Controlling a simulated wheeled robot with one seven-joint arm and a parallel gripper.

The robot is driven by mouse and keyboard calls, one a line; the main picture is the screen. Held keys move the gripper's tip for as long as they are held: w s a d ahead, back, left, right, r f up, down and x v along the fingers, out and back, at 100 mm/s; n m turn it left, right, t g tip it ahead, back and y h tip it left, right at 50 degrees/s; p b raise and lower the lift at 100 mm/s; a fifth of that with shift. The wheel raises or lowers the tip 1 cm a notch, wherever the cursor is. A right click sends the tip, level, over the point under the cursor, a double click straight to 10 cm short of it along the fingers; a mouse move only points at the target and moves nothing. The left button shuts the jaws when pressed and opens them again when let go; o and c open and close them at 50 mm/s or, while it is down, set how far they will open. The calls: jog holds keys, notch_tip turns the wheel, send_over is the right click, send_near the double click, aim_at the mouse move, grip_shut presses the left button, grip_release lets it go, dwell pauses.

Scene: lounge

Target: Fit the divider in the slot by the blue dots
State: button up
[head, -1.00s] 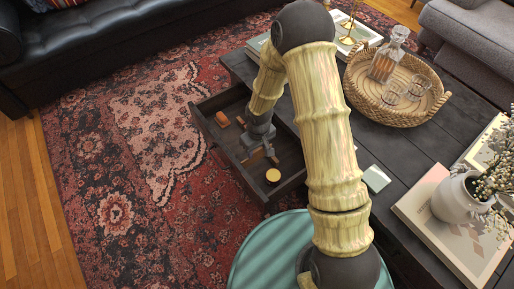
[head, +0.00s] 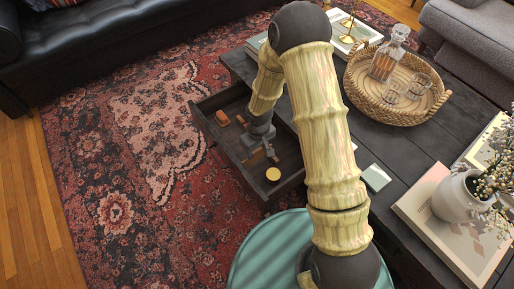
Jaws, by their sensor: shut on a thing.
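My gripper (head: 259,151) is down inside the open drawer (head: 216,107) of the dark coffee table, shut on a thin wooden divider (head: 272,155). Only a small part of the divider shows beside the fingers; my gripper and arm hide the rest. I cannot tell whether it sits in a slot or is held above the drawer floor. The blue dots and the slot are too small or hidden to make out.
In the drawer are an orange object (head: 222,117) and a round yellow-topped object (head: 273,174). The table top holds a wicker tray (head: 434,107) with a decanter (head: 387,60), books (head: 432,222) and a vase (head: 458,198). A teal round surface (head: 262,254) is nearby.

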jog(key=shift+f+b, duration=0.9)
jog(key=shift+f, duration=0.65)
dwell(0.4)
jog(key=o, duration=1.5)
jog(key=shift+s+d+r+p, duration=0.1)
jog(key=shift+r+p, duration=2.6)
jog(key=shift+r, duration=0.35)
